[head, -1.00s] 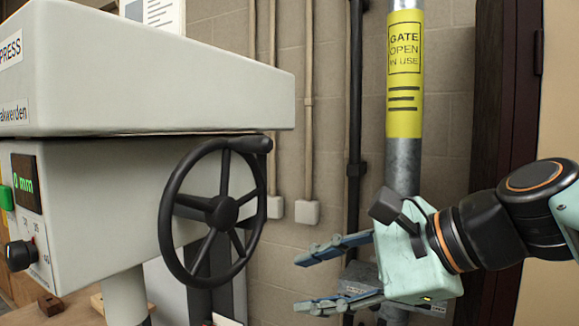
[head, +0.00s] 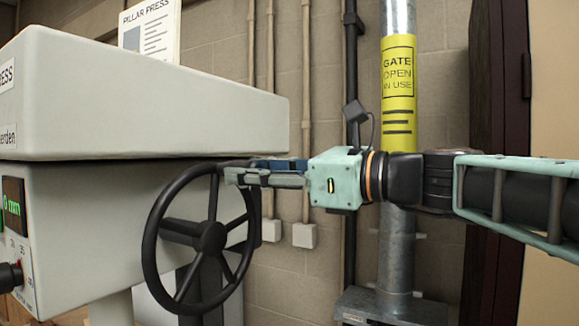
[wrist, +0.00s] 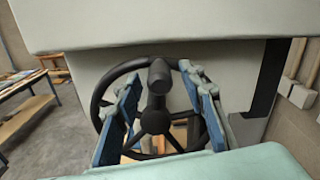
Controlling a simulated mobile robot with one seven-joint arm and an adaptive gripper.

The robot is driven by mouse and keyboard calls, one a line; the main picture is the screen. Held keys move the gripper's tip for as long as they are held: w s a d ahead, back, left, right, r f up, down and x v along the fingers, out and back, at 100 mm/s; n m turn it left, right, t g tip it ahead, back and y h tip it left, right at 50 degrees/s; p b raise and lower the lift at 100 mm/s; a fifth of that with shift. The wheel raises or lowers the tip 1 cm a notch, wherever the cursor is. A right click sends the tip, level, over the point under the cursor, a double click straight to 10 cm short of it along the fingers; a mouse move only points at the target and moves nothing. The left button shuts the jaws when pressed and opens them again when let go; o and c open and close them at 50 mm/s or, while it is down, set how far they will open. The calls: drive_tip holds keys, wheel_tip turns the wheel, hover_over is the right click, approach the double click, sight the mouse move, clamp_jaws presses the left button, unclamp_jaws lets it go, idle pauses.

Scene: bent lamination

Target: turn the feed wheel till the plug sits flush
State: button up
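The feed wheel (head: 207,237) is a black spoked handwheel on the side of the pale grey press. It also shows in the wrist view (wrist: 155,121). Its stub handle (wrist: 159,76) stands out from the top of the rim in the wrist view; in the head view my fingers hide it. My gripper (head: 238,172) is at the upper right of the rim. In the wrist view my gripper (wrist: 158,80) is open, with one blue-padded finger on each side of the handle and gaps between. I see no plug in either view.
The press's overhanging head (head: 150,105) is just above the wheel and my fingers. A green-lit display (head: 13,206) marked mm is partly cut off at left. A metal post (head: 397,250) with a yellow gate sign (head: 399,90) stands behind my wrist. A workbench (wrist: 32,105) is at left.

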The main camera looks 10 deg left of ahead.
drive_tip(key=shift+x, duration=1.2)
clamp_jaws()
